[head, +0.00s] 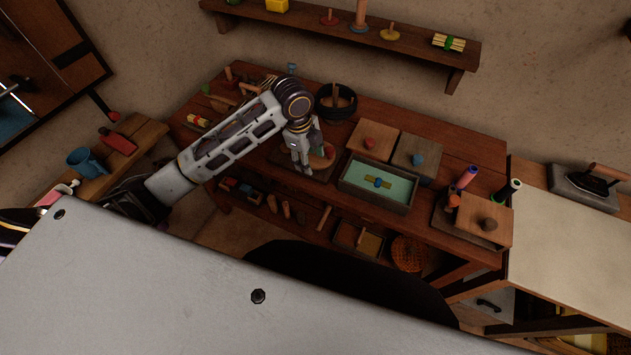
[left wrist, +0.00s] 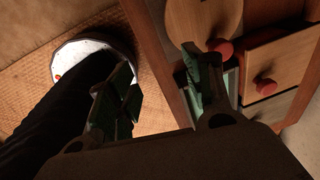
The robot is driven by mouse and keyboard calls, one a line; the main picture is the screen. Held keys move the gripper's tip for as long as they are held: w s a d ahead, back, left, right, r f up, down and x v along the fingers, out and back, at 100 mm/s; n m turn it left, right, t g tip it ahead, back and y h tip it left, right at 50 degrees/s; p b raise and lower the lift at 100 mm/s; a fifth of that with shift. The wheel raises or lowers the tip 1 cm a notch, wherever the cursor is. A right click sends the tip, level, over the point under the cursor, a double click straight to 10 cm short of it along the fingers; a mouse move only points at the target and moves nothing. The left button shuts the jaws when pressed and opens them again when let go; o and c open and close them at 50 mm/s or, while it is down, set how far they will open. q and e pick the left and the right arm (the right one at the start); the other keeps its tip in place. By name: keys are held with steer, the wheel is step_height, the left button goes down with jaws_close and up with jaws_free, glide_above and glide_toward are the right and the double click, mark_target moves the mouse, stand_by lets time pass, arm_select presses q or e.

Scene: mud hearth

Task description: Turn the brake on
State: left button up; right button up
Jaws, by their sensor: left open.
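I cannot tell for certain which part is the brake. A dark lever with a red tip (head: 113,116) stands out near the wall cabinet at the left in the head view. My left gripper (head: 303,168) is over the workbench (head: 455,165), pointing down beside a board with a red item. In the left wrist view its fingers (left wrist: 165,70) are apart with nothing between them. A round wooden piece (left wrist: 195,18) and a red knob (left wrist: 222,47) are close to the right finger. My right gripper is out of view.
Around the gripper stand a black bowl (head: 336,111), a green-lined tray (head: 402,196) and knobbed wooden lids (head: 374,138). A side bench (head: 150,133) with a blue mug (head: 83,160) is at the left. A wall shelf (head: 400,30) hangs above.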

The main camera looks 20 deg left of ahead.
arm_select(q)
steer(key=s+d+f+n+t+h, duration=0.1)
steer(key=s+d+f+n, duration=0.2)
steer(key=s+n, duration=0.1)
steer(key=shift+s+d+f+n, duration=0.2)
steer(key=shift+s+d+n, duration=0.2)
steer(key=shift+s, duration=0.2)
stand_by(0.5)
steer(key=shift+c, duration=0.4)
